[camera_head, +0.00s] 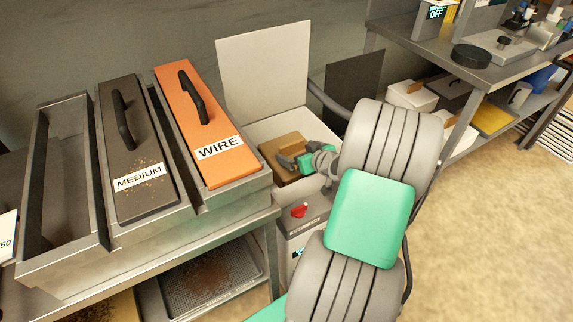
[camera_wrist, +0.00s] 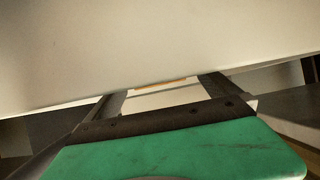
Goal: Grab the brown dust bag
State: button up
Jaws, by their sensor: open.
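The brown dust bag (camera_head: 281,145) sits inside an open white-walled bin in the middle of the head view. My gripper (camera_head: 284,161) reaches into the bin from the right, and its fingers are in front of the bag, overlapping it in the picture. I cannot tell whether they touch it. In the wrist view my gripper (camera_wrist: 162,93) is open, with its two dark fingers apart. A pale panel fills the top of that view. Only a thin brown-orange strip shows between the fingertips, and I cannot tell whether it is the bag.
The bin's raised white lid (camera_head: 264,66) stands behind it. A red knob (camera_head: 299,210) is on the bin's front. To the left, a metal rack (camera_head: 58,262) holds a dark MEDIUM block (camera_head: 138,150) and an orange WIRE block (camera_head: 194,115). A shelf unit (camera_head: 425,45) stands at right.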

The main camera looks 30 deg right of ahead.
aim_at(293, 147)
jog(key=b+x, duration=0.1)
jog(key=x, duration=0.3)
jog(key=shift+w+d+r, duration=0.1)
jog(key=shift+w+d, duration=0.05)
jog(key=shift+d, duration=0.05)
jog(key=shift+w, duration=0.35)
jog(key=shift+c, duration=0.3)
